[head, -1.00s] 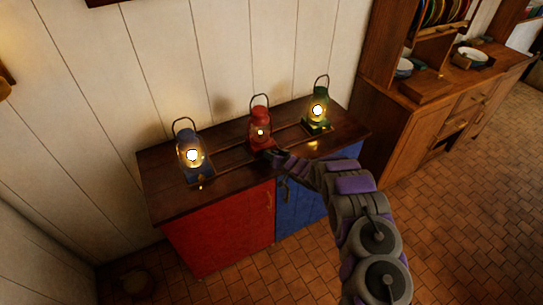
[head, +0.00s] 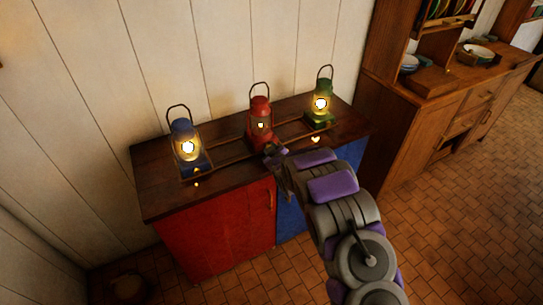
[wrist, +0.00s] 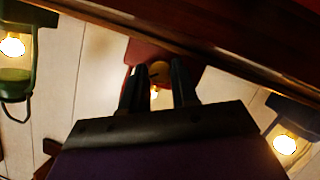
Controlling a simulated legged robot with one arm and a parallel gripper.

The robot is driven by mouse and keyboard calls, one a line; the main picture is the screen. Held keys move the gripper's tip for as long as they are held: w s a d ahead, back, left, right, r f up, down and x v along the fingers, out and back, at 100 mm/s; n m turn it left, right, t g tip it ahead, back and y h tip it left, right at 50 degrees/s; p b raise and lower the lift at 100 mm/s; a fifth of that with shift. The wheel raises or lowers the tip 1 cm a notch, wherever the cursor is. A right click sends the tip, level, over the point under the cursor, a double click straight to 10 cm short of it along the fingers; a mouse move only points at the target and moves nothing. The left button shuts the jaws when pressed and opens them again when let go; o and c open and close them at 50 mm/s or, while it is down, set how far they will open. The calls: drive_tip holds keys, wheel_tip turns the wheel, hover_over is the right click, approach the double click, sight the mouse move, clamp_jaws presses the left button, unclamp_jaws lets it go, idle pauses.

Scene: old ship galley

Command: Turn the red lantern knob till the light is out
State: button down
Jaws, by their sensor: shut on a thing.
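The red lantern (head: 260,120) stands in the middle of three lanterns on the cabinet top, and its flame shows as a small, dim glow. My gripper (head: 272,152) is at the front of its base. In the wrist view the two fingers of my gripper (wrist: 158,78) are on either side of a round brass knob (wrist: 159,69), with the red base (wrist: 142,52) behind it. The gripper is shut on the knob. In the head view my gripper hides the knob.
A blue lantern (head: 186,150) at left and a green lantern (head: 321,106) at right glow brightly. A thin rail (head: 228,151) runs along the dark cabinet top (head: 160,158). The cabinet has a red door (head: 215,230) and a blue door (head: 292,222). A wooden dresser (head: 395,110) stands at right.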

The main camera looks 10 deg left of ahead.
drive_tip(key=shift+s+a+f+n+t+h+b, duration=0.1)
drive_tip(key=shift+n+t+h+b, duration=0.15)
drive_tip(key=shift+n, duration=0.35)
drive_tip(key=shift+a+n+t+h+b, duration=0.15)
drive_tip(key=shift+n+t, duration=0.2)
drive_tip(key=shift+n, duration=0.25)
drive_tip(key=shift+d, duration=0.1)
drive_tip(key=c, duration=0.8)
unclamp_jaws()
drive_tip(key=shift+c, duration=0.2)
